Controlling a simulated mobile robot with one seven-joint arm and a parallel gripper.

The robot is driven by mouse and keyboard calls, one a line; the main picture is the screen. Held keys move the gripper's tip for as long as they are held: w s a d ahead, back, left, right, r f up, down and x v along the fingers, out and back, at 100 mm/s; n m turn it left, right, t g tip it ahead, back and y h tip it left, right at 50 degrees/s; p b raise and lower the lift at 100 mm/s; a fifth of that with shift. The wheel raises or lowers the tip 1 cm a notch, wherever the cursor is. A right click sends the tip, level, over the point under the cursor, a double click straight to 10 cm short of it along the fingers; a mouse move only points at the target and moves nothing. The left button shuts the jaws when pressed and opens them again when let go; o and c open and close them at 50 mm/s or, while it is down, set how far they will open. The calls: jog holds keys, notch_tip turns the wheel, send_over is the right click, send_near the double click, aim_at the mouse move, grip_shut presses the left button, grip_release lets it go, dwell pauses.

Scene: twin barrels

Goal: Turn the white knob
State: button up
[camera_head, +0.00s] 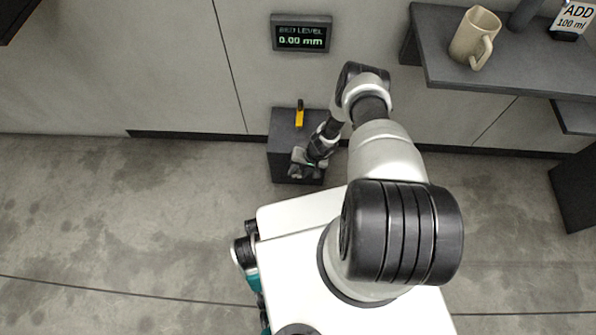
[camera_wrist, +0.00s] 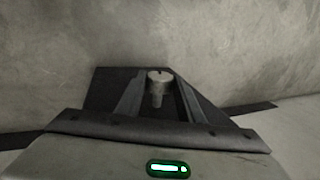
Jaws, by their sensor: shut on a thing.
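The white knob (camera_wrist: 159,77) shows in the wrist view as a small pale cap on a short stem, with a dark mark on top. It stands at the dark box (camera_head: 283,125) below the display. My gripper (camera_wrist: 158,96) has one dark finger on each side of the knob and is shut on it. In the head view my gripper (camera_head: 305,165) is at the front of the box and hides the knob. How far the knob is turned cannot be told.
A wall display (camera_head: 301,38) reads "BED LEVEL 0.00 mm". A yellow part (camera_head: 299,114) sticks up from the box behind my gripper. A dark shelf (camera_head: 500,72) at the right holds a beige mug (camera_head: 472,40) and an "ADD 100 ml" sign (camera_head: 573,20). The floor at left is clear.

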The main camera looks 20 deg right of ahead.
jog(key=shift+s, duration=0.2)
jog(key=o, duration=1.1)
jog(key=shift+w, duration=0.1)
jog(key=shift+c, duration=0.2)
jog(key=p+v, duration=0.6)
jog(key=v, duration=1.1)
jog(key=shift+r, duration=0.2)
jog(key=shift+d, duration=0.1)
